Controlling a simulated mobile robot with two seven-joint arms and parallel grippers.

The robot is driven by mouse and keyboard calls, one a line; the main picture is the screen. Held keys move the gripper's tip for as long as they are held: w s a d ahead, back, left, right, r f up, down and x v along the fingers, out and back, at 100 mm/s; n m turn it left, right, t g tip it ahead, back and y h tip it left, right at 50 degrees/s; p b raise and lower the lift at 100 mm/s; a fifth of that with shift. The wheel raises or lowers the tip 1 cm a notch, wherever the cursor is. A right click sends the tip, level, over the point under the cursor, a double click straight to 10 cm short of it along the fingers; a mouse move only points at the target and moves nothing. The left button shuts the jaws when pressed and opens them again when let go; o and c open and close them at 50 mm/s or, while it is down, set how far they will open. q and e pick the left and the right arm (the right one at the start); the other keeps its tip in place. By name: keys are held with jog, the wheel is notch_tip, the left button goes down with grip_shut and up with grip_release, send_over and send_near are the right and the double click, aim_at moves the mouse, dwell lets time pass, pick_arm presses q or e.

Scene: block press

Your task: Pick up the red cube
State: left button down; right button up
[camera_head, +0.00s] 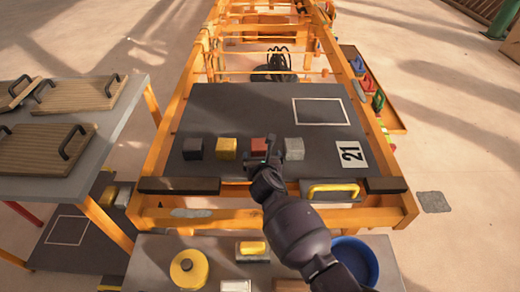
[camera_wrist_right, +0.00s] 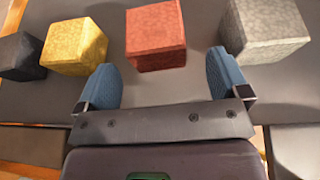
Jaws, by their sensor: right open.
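The red cube (camera_head: 258,147) stands on the dark work surface (camera_head: 235,105), in a row with a black cube (camera_head: 192,148), a yellow cube (camera_head: 227,148) and a grey cube (camera_head: 294,148). In the right wrist view the red cube (camera_wrist_right: 155,36) lies ahead of and between the blue fingertips. My right gripper (camera_head: 267,162) is at the front side of the red cube and hides part of it. Its fingers (camera_wrist_right: 160,78) are spread wide with nothing between them. My left gripper is not in view.
A yellow handle (camera_head: 333,189) sits at the front edge. A side table (camera_head: 60,120) with wooden boards stands left. A blue bowl (camera_head: 355,262) is at the front.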

aim_at(260, 148)
jog(key=shift+w+f, duration=0.2)
jog(key=shift+w, duration=0.2)
jog(key=shift+w+a, duration=0.1)
jog(key=shift+w, duration=0.1)
jog(key=b+x, duration=0.2)
jog(key=x, duration=0.2)
jog(key=shift+s+a, duration=0.1)
jog(key=shift+w+b, duration=0.25)
jog(key=shift+b, duration=0.15)
jog(key=shift+w, duration=0.25)
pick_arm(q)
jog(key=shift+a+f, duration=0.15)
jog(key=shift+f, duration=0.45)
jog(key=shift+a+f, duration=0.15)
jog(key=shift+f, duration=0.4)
pick_arm(e)
jog(key=shift+r, duration=0.2)
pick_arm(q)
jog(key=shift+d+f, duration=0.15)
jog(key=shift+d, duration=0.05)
pick_arm(e)
jog(key=c, duration=1.3)
